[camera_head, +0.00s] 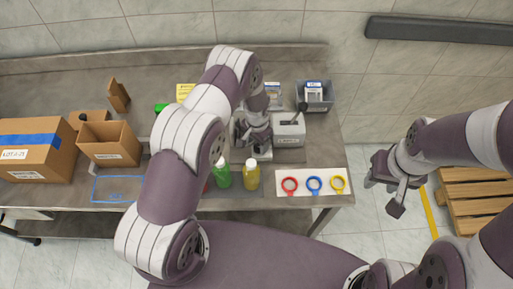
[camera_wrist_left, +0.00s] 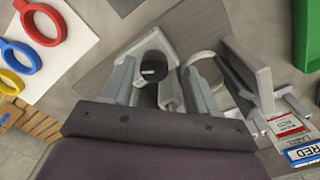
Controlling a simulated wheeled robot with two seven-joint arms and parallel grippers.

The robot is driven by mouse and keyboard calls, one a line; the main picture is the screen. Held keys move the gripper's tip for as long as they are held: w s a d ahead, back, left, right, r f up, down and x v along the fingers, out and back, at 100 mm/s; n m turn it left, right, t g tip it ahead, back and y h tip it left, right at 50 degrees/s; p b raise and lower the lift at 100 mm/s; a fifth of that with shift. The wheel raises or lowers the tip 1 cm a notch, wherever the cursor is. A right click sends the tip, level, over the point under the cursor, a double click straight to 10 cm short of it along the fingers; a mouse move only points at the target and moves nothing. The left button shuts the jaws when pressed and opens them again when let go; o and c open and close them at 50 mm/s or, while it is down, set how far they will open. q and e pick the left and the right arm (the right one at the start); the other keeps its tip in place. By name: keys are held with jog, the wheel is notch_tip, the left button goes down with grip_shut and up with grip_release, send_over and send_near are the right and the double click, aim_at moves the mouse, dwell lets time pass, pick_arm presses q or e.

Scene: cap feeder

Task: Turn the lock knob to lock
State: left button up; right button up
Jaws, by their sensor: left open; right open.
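A grey box-shaped device (camera_head: 289,131) stands on the table, with a dark lever at its top. My left gripper (camera_head: 252,138) is just left of it, partly covered by my arm. In the left wrist view, a dark round knob (camera_wrist_left: 152,71) with a pale mark sits in a grey ring-like housing. My open left gripper (camera_wrist_left: 160,82) has one finger on each side of the knob. I cannot tell whether the fingers touch it. My right gripper (camera_head: 394,182) is open and empty, off the table's right side.
A green bottle (camera_head: 222,177) and a yellow bottle (camera_head: 251,176) stand in front. Red, blue and yellow rings lie on a white sheet (camera_head: 327,190) at front right. A grey bin (camera_head: 315,98) is at the back; cardboard boxes (camera_head: 38,147) are at left.

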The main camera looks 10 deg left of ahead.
pick_arm(q)
jog(key=shift+s+d+f, duration=0.15)
jog(key=shift+d+f, duration=0.05)
jog(key=shift+f, duration=0.15)
jog(key=shift+s+d+r, duration=0.15)
jog(key=shift+s+d, duration=0.1)
jog(key=shift+d, duration=0.05)
jog(key=shift+w+a, duration=0.15)
jog(key=shift+a, duration=0.1)
jog(key=shift+c, duration=1.2)
jog(key=shift+a, duration=0.1)
jog(key=c, duration=0.5)
jog(key=shift+c, duration=1.5)
pick_arm(e)
jog(key=shift+s+d+f, duration=0.3)
jog(key=shift+d, duration=0.05)
jog(key=shift+f, duration=0.1)
